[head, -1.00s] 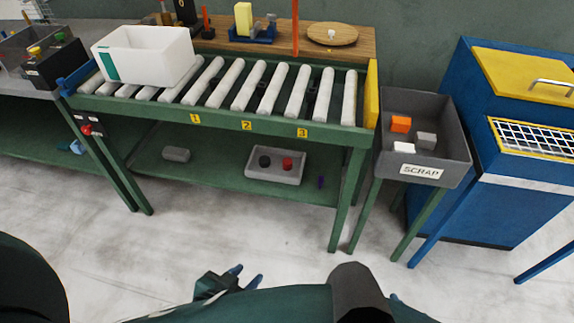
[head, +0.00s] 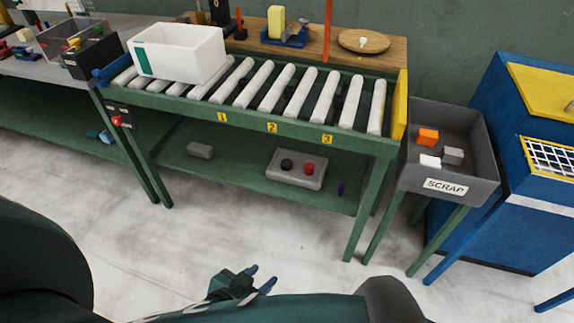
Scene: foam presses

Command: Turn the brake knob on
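A small dark panel with a red knob (head: 117,121) is on the left front leg of the green roller conveyor (head: 250,120); its labels are too small to read. I cannot tell the knob's setting. My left gripper (head: 264,274) is low in the head view, with its two blue fingers apart and nothing between them. It is above the floor, to the right of and well apart from the knob. My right gripper is not in view.
A white bin (head: 205,62) sits at the conveyor's left end. A grey box (head: 297,182) with black and red buttons lies on the lower shelf (head: 230,175). The scrap bin (head: 480,178) and a blue machine (head: 535,210) stand right. Floor in front is clear.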

